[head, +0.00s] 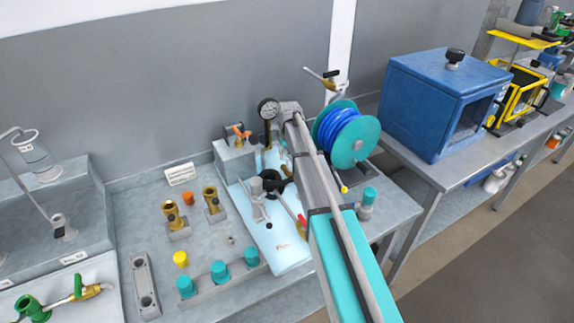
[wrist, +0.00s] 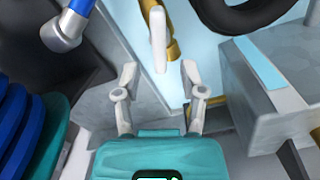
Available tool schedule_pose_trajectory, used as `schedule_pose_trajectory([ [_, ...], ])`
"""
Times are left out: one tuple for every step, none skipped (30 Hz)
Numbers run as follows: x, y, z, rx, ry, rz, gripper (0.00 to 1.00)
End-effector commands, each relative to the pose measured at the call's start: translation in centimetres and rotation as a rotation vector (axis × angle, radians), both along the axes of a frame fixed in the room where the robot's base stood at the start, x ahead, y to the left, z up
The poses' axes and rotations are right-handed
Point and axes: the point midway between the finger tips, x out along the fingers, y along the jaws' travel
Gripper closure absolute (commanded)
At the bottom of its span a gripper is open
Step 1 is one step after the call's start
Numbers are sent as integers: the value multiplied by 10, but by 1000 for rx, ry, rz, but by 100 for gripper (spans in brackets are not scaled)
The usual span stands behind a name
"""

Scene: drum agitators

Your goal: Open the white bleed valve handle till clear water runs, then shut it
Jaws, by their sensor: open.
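The white bleed valve handle (wrist: 158,38) stands near the top middle of the wrist view, attached beside a brass fitting (wrist: 173,50). My gripper (wrist: 159,78) is open, with one pale finger on each side below the handle. The handle's lower end lies just beyond the gap between the fingertips, and neither finger visibly touches it. No running water shows. In the head view my arm covers the area around the handle, and I cannot make out the handle or my gripper there.
A hose reel (head: 342,133) stands right of my arm; its blue coils (wrist: 14,120) fill the wrist view's left edge. A metal-ended blue hose (wrist: 67,33) hangs at upper left. A grey block (wrist: 262,95) is close on the right. A blue cabinet (head: 432,95) stands farther right.

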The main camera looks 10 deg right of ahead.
Motion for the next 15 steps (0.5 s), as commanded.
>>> schedule_pose_trajectory([
  [0,0,-8,0,0,0,47],
  [0,0,-10,0,0,0,47],
  [0,0,-12,0,0,0,47],
  [0,0,-14,0,0,0,47],
  [0,0,-15,0,0,0,47],
  [0,0,-17,0,0,0,47],
  [0,0,-18,0,0,0,47],
  [0,0,-19,0,0,0,47],
  [0,0,-21,0,0,0,47],
  [0,0,-21,0,0,0,47],
  [0,0,-22,0,0,0,47],
  [0,0,-23,0,0,0,47],
  [0,0,-23,0,0,0,47],
  [0,0,-23,0,0,0,47],
  [0,0,-23,0,0,0,47],
])
